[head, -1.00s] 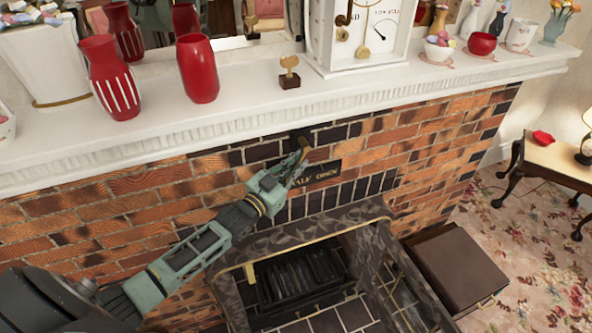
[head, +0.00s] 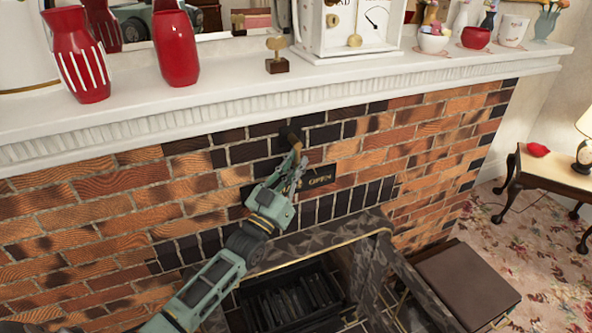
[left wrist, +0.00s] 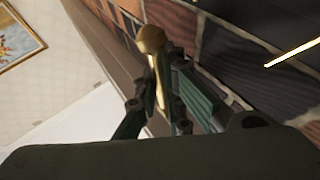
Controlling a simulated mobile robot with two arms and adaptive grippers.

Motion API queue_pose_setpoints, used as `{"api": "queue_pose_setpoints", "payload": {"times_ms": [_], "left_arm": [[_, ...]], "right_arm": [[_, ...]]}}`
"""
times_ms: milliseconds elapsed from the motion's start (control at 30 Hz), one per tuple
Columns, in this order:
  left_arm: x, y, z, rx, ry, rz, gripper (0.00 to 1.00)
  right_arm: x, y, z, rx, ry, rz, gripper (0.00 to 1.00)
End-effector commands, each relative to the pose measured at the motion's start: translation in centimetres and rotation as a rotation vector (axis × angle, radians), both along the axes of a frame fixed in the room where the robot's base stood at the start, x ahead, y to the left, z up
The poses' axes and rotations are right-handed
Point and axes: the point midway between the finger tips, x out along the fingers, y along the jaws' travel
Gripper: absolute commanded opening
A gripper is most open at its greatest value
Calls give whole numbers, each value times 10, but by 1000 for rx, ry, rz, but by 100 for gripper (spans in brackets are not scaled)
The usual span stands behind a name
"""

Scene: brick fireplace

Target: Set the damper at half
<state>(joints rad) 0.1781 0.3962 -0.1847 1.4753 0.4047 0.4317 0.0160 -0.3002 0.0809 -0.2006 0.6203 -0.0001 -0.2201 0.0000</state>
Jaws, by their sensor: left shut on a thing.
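The damper handle (head: 297,152) is a brass-coloured lever hanging from a dark pivot (head: 288,133) on the brick face, just below the mantel. It points roughly downward. A dark plate (head: 340,180) beside it shows the word "OPEN"; its left part is hidden behind my gripper. My left gripper (head: 294,174) is at the lower end of the handle, its fingers closed around it. In the left wrist view, the handle's rounded brass end (left wrist: 151,38) shows with the fingers (left wrist: 160,68) on both sides of its shaft. My right gripper is not in view.
Below is the dark firebox surround (head: 330,235). A brown box (head: 468,285) stands on the right. Brick around the handle is clear.

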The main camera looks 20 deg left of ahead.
Motion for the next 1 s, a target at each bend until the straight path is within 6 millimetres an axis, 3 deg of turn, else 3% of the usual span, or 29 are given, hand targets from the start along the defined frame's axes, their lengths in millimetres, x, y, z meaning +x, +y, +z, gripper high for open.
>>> {"api": "queue_pose_setpoints", "payload": {"times_ms": [233,300,500,833,1000], "left_arm": [[0,-2,-3,8,6,0,0],[0,-2,-3,7,6,-1,12],[0,-1,-2,4,3,-1,28],[-3,0,-2,3,3,0,28],[-23,3,-13,2,6,0,28]], "right_arm": [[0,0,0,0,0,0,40],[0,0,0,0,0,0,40],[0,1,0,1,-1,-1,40],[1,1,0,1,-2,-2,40],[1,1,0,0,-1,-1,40]]}}
